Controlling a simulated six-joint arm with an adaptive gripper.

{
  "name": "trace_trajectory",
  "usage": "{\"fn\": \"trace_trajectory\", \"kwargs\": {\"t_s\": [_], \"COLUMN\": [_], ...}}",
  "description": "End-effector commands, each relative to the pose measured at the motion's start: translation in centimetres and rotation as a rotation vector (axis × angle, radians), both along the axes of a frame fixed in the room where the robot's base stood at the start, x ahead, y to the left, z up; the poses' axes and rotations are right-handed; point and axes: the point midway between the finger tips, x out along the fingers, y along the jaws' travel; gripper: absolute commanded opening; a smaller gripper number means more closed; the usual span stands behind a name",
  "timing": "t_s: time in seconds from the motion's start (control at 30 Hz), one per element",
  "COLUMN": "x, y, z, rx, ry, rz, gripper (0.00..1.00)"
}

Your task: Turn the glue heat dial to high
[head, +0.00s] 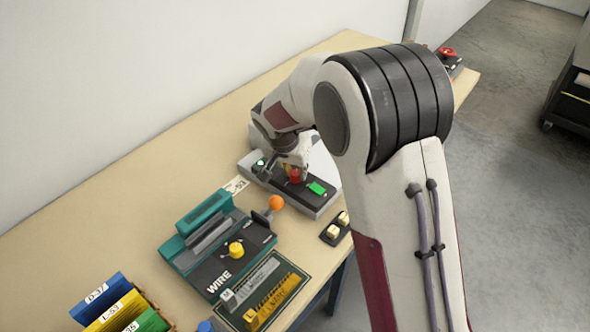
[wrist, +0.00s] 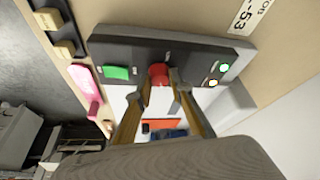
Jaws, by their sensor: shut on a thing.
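A red dial (head: 295,175) stands on the dark front panel of a grey and white machine (head: 316,205). In the wrist view the red dial (wrist: 158,71) is near the middle of the panel (wrist: 190,56), between a green button (wrist: 117,72) and small lights (wrist: 219,72). My gripper (head: 292,167) reaches down over the panel from above. In the wrist view its fingers (wrist: 161,82) are shut on the red dial. The fingers partly hide the dial, and I cannot read its setting.
A small dark block with pale switches (head: 335,229) sits by the table edge. Coloured binders (head: 120,305) are at lower left. A pink object (wrist: 87,93) lies beside the panel.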

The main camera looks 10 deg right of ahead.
Motion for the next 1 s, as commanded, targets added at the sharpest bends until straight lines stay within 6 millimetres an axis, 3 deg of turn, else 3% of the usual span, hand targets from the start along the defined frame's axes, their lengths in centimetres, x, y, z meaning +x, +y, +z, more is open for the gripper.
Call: {"fn": "trace_trajectory", "kwargs": {"t_s": [0.43,0.47,0.5,0.53,1.0], "x": [-0.18,-0.18,-0.17,-0.17,-0.11], "y": [-0.01,-0.01,-0.02,-0.01,0.06], "z": [-0.24,-0.24,-0.24,-0.21,0.21], "rx": [-0.001,-0.001,-0.001,-0.001,0.001], "ry": [0.006,0.006,0.006,0.006,0.001], "rz": [-0.01,-0.01,-0.01,-0.01,-0.009], "gripper": [0.0,0.24,0.34,0.38,0.38]}}
